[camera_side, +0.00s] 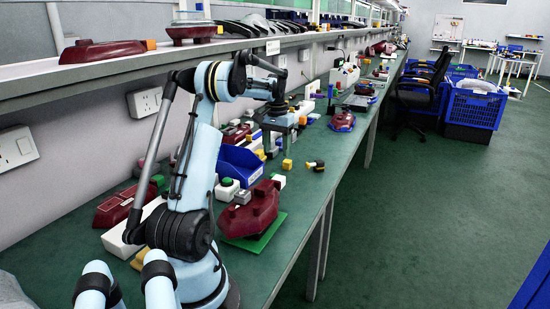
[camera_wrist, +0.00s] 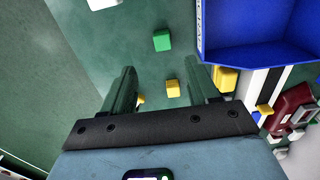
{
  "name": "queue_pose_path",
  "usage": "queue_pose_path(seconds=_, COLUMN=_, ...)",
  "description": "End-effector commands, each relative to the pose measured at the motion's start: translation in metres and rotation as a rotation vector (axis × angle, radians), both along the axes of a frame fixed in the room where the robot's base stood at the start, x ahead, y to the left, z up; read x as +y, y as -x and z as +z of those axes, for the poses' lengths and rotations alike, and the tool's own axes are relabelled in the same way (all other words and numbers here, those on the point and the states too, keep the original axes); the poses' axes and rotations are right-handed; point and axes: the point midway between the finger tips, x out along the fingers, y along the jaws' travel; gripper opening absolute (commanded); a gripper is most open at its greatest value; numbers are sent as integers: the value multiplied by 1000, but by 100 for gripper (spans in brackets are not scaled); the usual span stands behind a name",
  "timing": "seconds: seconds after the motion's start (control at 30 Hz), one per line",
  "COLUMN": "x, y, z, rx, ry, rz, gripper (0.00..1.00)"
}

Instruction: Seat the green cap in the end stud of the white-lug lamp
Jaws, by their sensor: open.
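In the wrist view, a small green block (camera_wrist: 162,40), which looks like the green cap, lies on the bench beyond my fingertips. My gripper (camera_wrist: 161,72) is open, with nothing held between its fingers. In the side view my gripper (camera_side: 280,130) hangs over the bench, small and partly hidden. A dark red lamp (camera_wrist: 292,108) with pale lugs and a yellow piece shows at the right of the wrist view. In the side view, another dark red lamp (camera_side: 250,210) sits on a green board. I cannot tell which is the white-lug lamp, and the end stud is not clear.
A blue bin (camera_wrist: 262,50) stands right of the green block. Yellow blocks (camera_wrist: 173,89) lie near my fingers. In the side view, a green-topped white block (camera_side: 227,188) and a dark red lamp (camera_side: 118,207) crowd the near bench. A shelf (camera_side: 110,66) runs along the wall.

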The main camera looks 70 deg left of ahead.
Motion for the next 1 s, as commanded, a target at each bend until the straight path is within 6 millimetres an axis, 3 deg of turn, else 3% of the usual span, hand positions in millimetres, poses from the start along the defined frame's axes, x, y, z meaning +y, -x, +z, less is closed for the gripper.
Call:
queue_pose_path(seconds=0.13, x=0, y=0, z=-25, rx=-1, ry=-1, rz=-1, gripper=60)
queue_pose_path(seconds=0.43, x=1, y=1, z=-48, rx=-1, ry=-1, rz=-1, gripper=60)
queue_pose_path(seconds=0.7, x=3, y=4, z=-84, rx=-1, ry=-1, rz=-1, gripper=60)
queue_pose_path(seconds=1.0, x=2, y=4, z=-93, rx=-1, ry=-1, rz=-1, gripper=60)
